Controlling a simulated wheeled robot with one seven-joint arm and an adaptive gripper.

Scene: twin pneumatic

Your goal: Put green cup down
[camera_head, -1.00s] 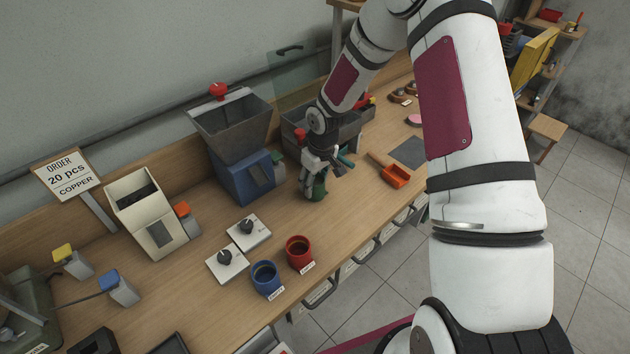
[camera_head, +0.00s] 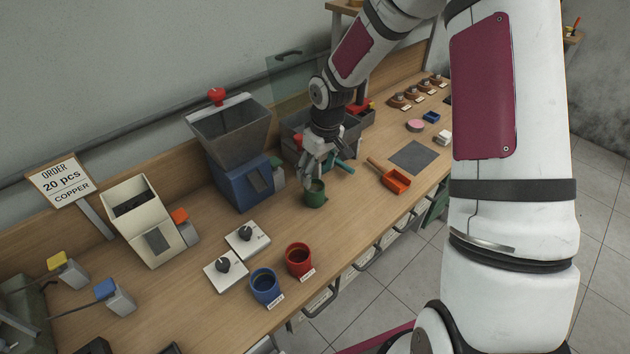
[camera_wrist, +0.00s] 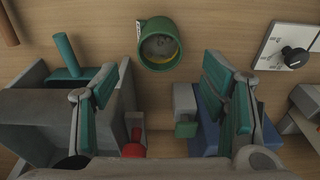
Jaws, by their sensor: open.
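The green cup (camera_head: 315,194) stands upright on the wooden bench. In the wrist view the green cup (camera_wrist: 159,44) is seen from above, with something greyish and a yellow arc inside, and a pale label on its left side. My gripper (camera_head: 313,168) is open, just above and behind the cup in the head view. In the wrist view my gripper (camera_wrist: 155,85) has its two green-padded fingers spread wide, with nothing between the pads. The cup lies beyond the fingertips and appears clear of them.
A blue-based hopper machine (camera_head: 238,140) and a grey bin (camera_head: 290,125) stand close behind the gripper. Bare bench (camera_head: 335,225) lies in front of the green cup.

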